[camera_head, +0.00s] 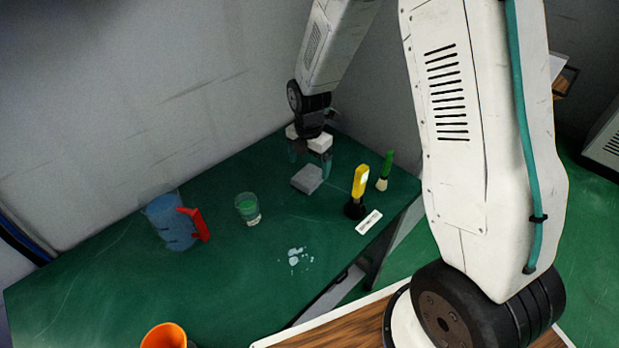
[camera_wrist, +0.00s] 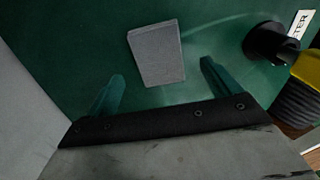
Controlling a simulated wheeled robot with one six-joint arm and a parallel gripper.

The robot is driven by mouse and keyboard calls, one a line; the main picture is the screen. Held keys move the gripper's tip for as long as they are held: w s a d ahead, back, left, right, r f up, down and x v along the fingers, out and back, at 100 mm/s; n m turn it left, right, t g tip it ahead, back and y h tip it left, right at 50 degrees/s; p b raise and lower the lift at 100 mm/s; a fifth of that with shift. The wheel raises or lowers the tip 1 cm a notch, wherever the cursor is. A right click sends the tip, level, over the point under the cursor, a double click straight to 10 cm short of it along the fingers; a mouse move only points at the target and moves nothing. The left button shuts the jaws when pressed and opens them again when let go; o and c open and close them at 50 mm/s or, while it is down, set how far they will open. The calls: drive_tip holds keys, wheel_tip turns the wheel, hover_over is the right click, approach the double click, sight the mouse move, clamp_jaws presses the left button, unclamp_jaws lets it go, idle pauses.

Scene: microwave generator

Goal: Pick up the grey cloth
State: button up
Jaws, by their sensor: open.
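The grey cloth (camera_head: 307,179) is a small folded block lying on the green table near its far end. It also shows in the wrist view (camera_wrist: 157,54), at the top middle, just ahead of the fingertips and roughly between their lines. My gripper (camera_head: 309,163) is above and slightly behind the cloth in the head view. Its two teal fingers are apart and empty in the wrist view (camera_wrist: 163,76). I see no contact between the fingers and the cloth.
A yellow-handled tool in a black holder (camera_head: 355,207) and a green-handled brush (camera_head: 384,171) stand right of the cloth. A white label (camera_head: 369,222) lies near. A glass (camera_head: 248,209), a blue jug (camera_head: 169,222) and an orange cup (camera_head: 164,337) stand leftward. Grey walls border the table.

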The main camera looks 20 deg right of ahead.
sight(308, 176)
wheel_tip(308, 176, down, 4)
drive_tip(key=shift+a+f, duration=0.1)
drive_tip(key=shift+f, duration=0.05)
drive_tip(key=c, duration=1.1)
drive_tip(key=shift+o, duration=0.2)
drive_tip(key=shift+r, duration=0.75)
wheel_tip(308, 176, up, 2)
drive_tip(key=shift+w+r, duration=0.1)
drive_tip(key=shift+r, duration=0.05)
drive_tip(key=s+a, duration=0.2)
drive_tip(key=s, duration=0.3)
drive_tip(key=s+a+r, duration=0.1)
drive_tip(key=s+a, duration=0.1)
drive_tip(key=s, duration=0.3)
drive_tip(key=s+a, duration=0.2)
drive_tip(key=s, duration=0.3)
drive_tip(key=shift+r, duration=0.15)
